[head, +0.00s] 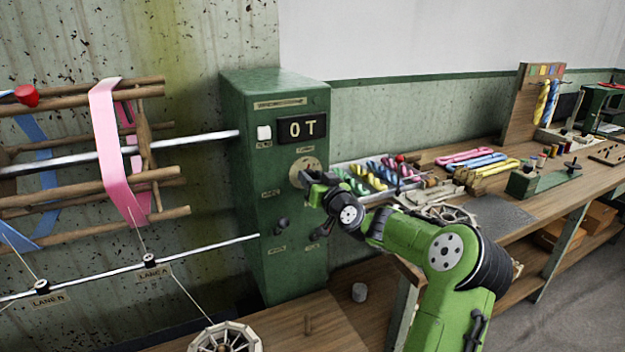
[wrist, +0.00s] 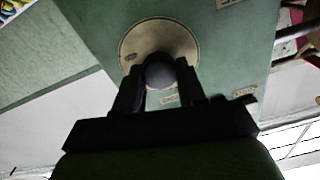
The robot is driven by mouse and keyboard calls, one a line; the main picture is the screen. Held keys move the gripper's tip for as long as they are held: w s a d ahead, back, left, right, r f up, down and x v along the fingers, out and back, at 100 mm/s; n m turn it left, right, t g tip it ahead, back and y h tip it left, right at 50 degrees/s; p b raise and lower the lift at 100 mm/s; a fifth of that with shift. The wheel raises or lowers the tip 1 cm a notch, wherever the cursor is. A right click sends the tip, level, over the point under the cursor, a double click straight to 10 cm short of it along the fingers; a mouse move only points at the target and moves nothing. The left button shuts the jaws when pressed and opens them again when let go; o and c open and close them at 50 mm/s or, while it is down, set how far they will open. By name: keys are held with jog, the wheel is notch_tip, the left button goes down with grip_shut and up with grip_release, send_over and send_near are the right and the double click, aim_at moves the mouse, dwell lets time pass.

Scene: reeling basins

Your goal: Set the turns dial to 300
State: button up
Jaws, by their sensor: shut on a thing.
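The turns dial (head: 298,171) is a round pale plate on the front of the green control box (head: 255,200). It also shows in the wrist view as a pale disc (wrist: 150,37) with a dark round knob (wrist: 160,70) at its middle. My gripper (head: 312,182) is at the dial, and in the wrist view its two dark fingers (wrist: 158,90) are shut on the knob, one on each side. A display (head: 302,129) above the dial reads "0T". The dial's markings are too small to read, and my gripper hides part of it.
A white button (head: 264,133) sits left of the display. Lower on the box is a dark lever (head: 281,226). A reel with a pink ribbon (head: 115,150) stands at left. A workbench (head: 540,195) with colored skeins (head: 470,160) runs along the right.

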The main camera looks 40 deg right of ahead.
jog(key=shift+m+p, duration=0.85)
jog(key=shift+m, duration=2.95)
jog(key=shift+f+m, duration=0.1)
jog(key=shift+m, duration=0.2)
jog(key=o, duration=1.1)
jog(key=shift+c, duration=0.2)
jog(key=b+v, duration=0.1)
jog(key=v, duration=1.4)
jog(key=shift+s+b, duration=0.35)
jog(key=shift+a, duration=0.1)
